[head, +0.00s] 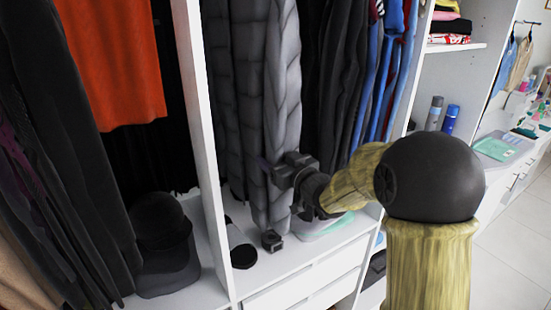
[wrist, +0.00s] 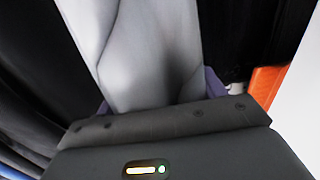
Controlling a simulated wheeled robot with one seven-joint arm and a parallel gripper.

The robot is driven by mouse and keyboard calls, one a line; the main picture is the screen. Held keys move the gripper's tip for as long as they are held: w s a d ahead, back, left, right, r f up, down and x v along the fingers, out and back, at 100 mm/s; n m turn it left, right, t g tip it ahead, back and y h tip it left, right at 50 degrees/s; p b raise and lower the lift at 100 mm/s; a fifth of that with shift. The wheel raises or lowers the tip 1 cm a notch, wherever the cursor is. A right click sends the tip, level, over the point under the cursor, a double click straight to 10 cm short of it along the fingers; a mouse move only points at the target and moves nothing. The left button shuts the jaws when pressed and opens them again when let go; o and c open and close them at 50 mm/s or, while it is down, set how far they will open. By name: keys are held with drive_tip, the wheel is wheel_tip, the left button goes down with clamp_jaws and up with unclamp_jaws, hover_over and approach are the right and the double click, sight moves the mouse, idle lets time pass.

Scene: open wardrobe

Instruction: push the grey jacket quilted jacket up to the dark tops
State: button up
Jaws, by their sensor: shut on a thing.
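The grey quilted jacket (head: 281,90) hangs in the middle compartment of the wardrobe in the head view. My gripper (head: 268,168) is at its lower part and is shut on it. In the wrist view the grey jacket (wrist: 150,50) fills the middle, with a purple fingertip showing at each side of it. The dark tops (head: 335,85) hang just right of the jacket in the head view. In the wrist view dark cloth (wrist: 35,70) shows at the left, close to the jacket.
A white upright divider (head: 203,130) stands left of the jackets. Beyond it hang an orange garment (head: 115,60) and dark clothes, with a black cap (head: 160,240) below. Blue garments (head: 393,70) hang right of the dark tops. Small items stand on the compartment floor (head: 300,258).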

drive_tip(key=shift+w+d, duration=0.15)
drive_tip(key=shift+d, duration=0.1)
drive_tip(key=shift+w+d, duration=0.2)
drive_tip(key=shift+d, duration=0.05)
drive_tip(key=o, duration=1.4)
drive_tip(key=shift+c, duration=0.2)
drive_tip(key=shift+o, duration=1.1)
drive_tip(key=shift+w, duration=0.15)
drive_tip(key=b+v, duration=0.6)
drive_tip(key=v, duration=1.1)
drive_tip(key=shift+s, duration=0.25)
